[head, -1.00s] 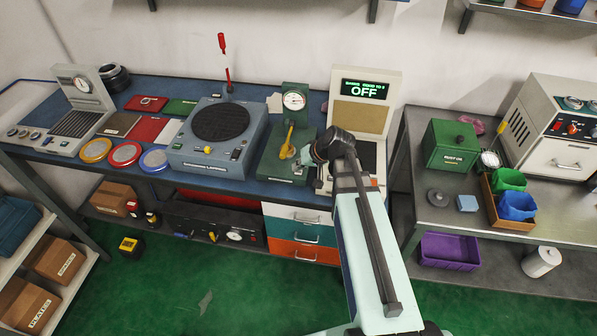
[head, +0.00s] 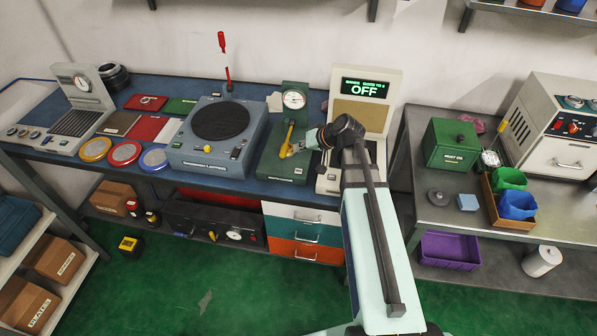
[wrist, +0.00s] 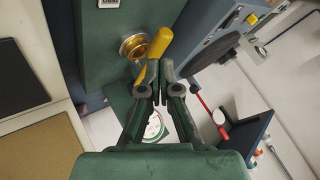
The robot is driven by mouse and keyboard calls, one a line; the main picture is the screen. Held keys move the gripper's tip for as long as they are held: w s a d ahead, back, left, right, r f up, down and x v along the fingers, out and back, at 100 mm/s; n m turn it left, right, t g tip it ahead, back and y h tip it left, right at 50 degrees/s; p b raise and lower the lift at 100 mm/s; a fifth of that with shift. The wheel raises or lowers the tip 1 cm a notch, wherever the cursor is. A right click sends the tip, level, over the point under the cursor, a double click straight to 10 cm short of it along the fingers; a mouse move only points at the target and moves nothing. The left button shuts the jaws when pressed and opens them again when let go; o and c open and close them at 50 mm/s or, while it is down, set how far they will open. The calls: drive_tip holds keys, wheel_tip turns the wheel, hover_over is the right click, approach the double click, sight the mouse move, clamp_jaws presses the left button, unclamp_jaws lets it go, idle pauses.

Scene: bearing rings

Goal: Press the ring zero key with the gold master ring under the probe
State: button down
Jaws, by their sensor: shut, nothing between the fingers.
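The green gauge stand (head: 270,168) with a round dial (head: 293,99) stands on the blue bench. A yellow handle (head: 288,134) rises on it. In the wrist view the gold master ring (wrist: 132,46) sits on the green base beside the yellow handle (wrist: 159,43). Whether it is under the probe is not clear. My gripper (head: 289,153) is shut and empty, low over the stand near the ring; in the wrist view its closed fingertips (wrist: 157,65) are close to the ring and handle, and contact cannot be told. I cannot pick out the ring zero key.
A beige console (head: 392,112) right of the stand has a green display (head: 365,89) reading OFF. A grey-blue machine with a black disc (head: 219,120) stands left of the stand. Coloured rings (head: 124,154) lie further left. My arm crosses in front of the console.

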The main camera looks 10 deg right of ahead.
drive_tip(key=b, duration=0.3)
hover_over(300, 171)
wheel_tip(300, 171, down, 7)
drive_tip(key=shift+r, duration=0.2)
drive_tip(key=shift+f+b, duration=0.65)
drive_tip(key=shift+f, duration=0.05)
idle(0.7)
drive_tip(key=shift+f+b, duration=0.4)
drive_tip(key=shift+b, duration=0.1)
drive_tip(key=shift+f+b, duration=0.3)
drive_tip(key=shift+b, duration=0.05)
idle(0.4)
drive_tip(key=shift+s+r, duration=0.1)
idle(0.4)
drive_tip(key=shift+r, duration=0.65)
